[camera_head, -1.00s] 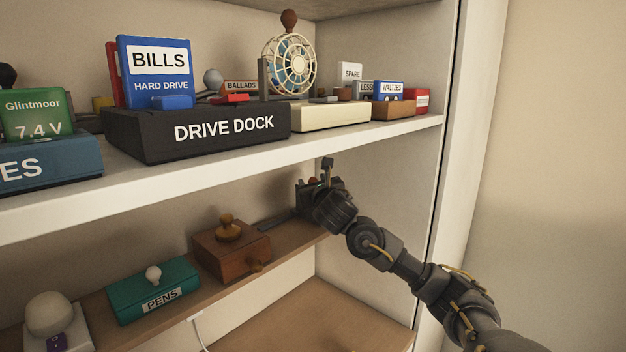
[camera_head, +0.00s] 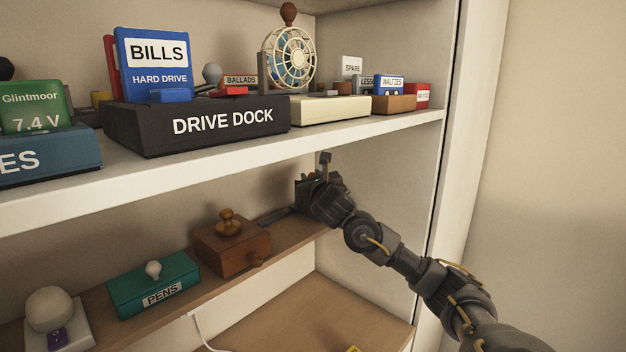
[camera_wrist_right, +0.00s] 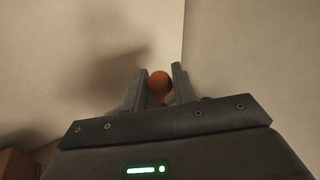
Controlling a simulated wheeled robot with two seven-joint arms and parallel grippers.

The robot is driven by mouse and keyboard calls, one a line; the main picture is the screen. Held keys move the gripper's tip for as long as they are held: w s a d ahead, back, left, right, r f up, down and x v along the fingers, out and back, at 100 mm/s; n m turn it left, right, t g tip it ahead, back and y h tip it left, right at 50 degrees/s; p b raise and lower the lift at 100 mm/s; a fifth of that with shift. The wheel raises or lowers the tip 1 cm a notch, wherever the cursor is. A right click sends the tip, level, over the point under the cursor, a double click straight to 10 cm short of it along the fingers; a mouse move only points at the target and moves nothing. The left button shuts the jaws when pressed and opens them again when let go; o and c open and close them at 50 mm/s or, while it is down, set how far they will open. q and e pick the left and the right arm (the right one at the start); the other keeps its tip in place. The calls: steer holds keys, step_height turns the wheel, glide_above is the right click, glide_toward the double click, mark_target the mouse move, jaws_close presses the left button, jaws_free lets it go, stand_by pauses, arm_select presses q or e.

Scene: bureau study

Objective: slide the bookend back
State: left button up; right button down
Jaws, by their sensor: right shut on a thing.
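My right gripper (camera_head: 308,186) reaches in over the right end of the brown lower shelf board, below the white shelf. In the right wrist view its two fingers (camera_wrist_right: 160,84) are closed around a round orange-brown knob (camera_wrist_right: 160,80). The knob appears to belong to the bookend, whose body is mostly hidden behind the gripper. A dark flat strip (camera_head: 277,214) lies on the board just left of the gripper; I cannot tell whether it is part of the bookend. My left gripper is not in view.
A brown wooden box (camera_head: 232,248) with a knob stands left of the gripper, then a teal PENS box (camera_head: 152,284). The white shelf (camera_head: 215,160) is close above, carrying the DRIVE DOCK (camera_head: 140,130). The cabinet side wall (camera_head: 390,190) is at the right.

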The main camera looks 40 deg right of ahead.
steer(key=s+a+b, duration=0.1)
steer(key=a+b, duration=0.6)
steer(key=a, duration=0.4)
steer(key=shift+a, duration=0.3)
steer(key=c, duration=1.2)
jaws_free()
steer(key=shift+d, duration=0.1)
steer(key=shift+o, duration=0.2)
steer(key=v, duration=1)
steer(key=shift+s+b, duration=0.35)
steer(key=shift+s, duration=0.05)
steer(key=shift+a, duration=0.2)
